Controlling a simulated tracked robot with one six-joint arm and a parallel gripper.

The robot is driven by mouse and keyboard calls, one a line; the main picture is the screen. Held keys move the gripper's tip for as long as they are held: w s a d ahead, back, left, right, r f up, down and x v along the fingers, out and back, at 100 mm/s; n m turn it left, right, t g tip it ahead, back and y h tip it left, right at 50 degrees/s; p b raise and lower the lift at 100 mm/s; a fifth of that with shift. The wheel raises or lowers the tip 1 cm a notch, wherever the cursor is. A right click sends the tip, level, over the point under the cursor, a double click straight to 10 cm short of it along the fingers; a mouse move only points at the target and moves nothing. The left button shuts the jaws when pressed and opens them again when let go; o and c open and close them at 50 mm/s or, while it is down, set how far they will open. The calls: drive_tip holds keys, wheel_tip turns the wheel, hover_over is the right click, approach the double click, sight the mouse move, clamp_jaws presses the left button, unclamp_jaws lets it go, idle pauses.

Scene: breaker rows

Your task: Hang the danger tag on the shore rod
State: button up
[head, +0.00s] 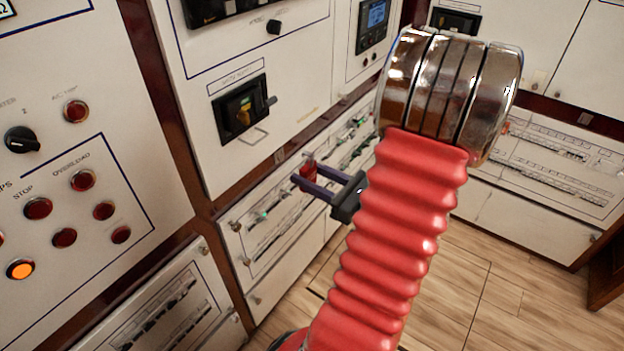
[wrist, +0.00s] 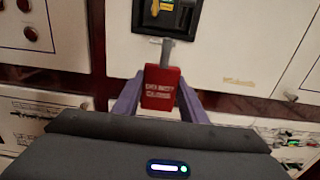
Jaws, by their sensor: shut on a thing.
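A red danger tag (wrist: 160,90) with white lettering and a grey hook or shank at its top stands upright between the fingers of my gripper (wrist: 159,97), which is shut on it. In the head view the tag (head: 307,174) shows small at the tips of my gripper (head: 311,179), in front of the lower panels. A thin metal rod (head: 257,137), seemingly the shore rod, sticks out below a black breaker with a yellow part (head: 241,112). The tag is below and to the right of it in the head view. In the wrist view the tag's top overlaps the area just under the breaker (wrist: 165,14); contact cannot be told.
A grey handle (head: 271,101) juts from the breaker's right side. A panel with buttons and a black knob (head: 21,140) stands at left. Lower panels (head: 266,215) carry rows of small switches. Open wooden floor (head: 470,270) lies at right.

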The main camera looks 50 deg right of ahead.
drive_tip(key=shift+w+a+f, duration=0.1)
drive_tip(key=shift+w+f, duration=0.1)
drive_tip(key=shift+w, duration=2.25)
drive_tip(key=shift+w+a+f, duration=0.1)
drive_tip(key=shift+w+f, duration=0.05)
drive_tip(key=shift+w, duration=2.25)
drive_tip(key=shift+w+a+f, duration=0.1)
drive_tip(key=shift+w+f, duration=0.1)
drive_tip(key=shift+w, duration=2.25)
drive_tip(key=o, duration=1.1)
drive_tip(key=shift+o, duration=0.2)
drive_tip(key=shift+s+d, duration=0.1)
drive_tip(key=shift+s, duration=0.05)
